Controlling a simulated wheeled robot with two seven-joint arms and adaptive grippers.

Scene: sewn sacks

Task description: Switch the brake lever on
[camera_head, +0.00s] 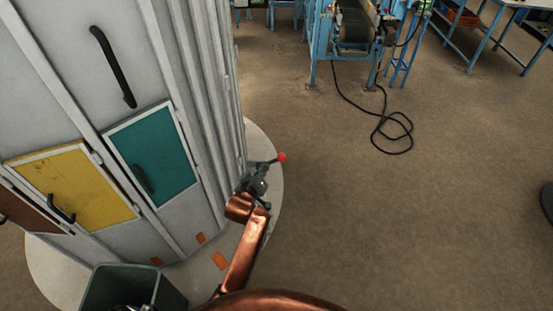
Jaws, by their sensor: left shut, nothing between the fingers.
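The brake lever (282,157) shows as a thin dark rod with a red knob. It sticks out to the right from the edge of the grey cabinet, a little above the floor platform. My left gripper (258,172), dark grey on a copper-coloured arm, is shut and empty. It is right at the lever, just below and left of the red knob. I cannot tell whether its fingers touch the rod. The lever's base is hidden behind the gripper and cabinet edge. My right gripper is not in view.
The tall grey cabinet (75,60) fills the left, with a teal door (160,140), a yellow door (80,185) and black handles. A dark bin (120,285) stands at bottom left. A black cable (385,125) lies near a blue machine (320,45).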

